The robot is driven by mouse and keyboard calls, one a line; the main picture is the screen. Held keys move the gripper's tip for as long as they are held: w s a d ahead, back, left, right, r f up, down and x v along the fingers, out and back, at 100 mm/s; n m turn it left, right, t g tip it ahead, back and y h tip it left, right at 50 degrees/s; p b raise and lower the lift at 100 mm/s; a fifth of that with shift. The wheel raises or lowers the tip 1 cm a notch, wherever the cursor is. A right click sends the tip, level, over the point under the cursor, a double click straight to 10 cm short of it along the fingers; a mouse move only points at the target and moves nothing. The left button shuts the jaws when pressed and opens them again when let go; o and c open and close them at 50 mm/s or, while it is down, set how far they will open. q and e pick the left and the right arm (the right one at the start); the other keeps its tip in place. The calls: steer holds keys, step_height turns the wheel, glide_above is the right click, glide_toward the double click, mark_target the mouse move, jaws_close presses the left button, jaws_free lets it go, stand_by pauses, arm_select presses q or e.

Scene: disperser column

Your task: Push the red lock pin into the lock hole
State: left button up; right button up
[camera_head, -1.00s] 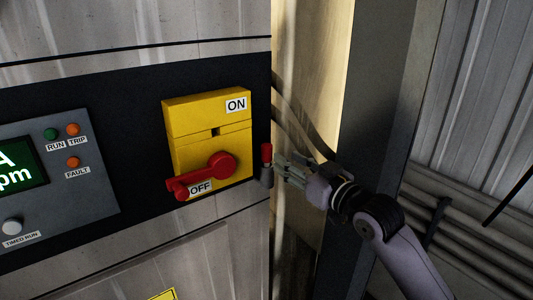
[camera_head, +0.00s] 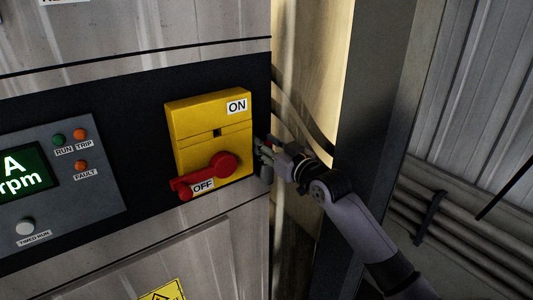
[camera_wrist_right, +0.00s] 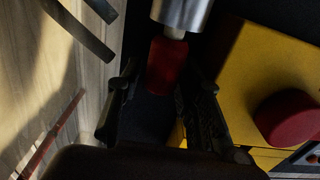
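The red lock pin (camera_wrist_right: 166,66) sits in a silver-grey holder (camera_wrist_right: 182,14) in the right wrist view. In the head view only a bit of its red shows, beside the right edge of the yellow switch box. My right gripper (camera_head: 265,151) is at that edge. In the wrist view its fingers (camera_wrist_right: 163,92) are spread on both sides of the pin's red end, with no clear grip. The lock hole is probably the small dark square (camera_head: 217,132) in the yellow switch box (camera_head: 190,115). My left gripper is out of view.
The red rotary handle (camera_head: 215,168) points to the OFF label. A grey control panel (camera_head: 50,190) with lamps is on the left. A dark post (camera_head: 385,90) stands to the right, close to my right arm.

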jaws_close()
stand_by(0.4)
steer(key=shift+r, duration=0.1)
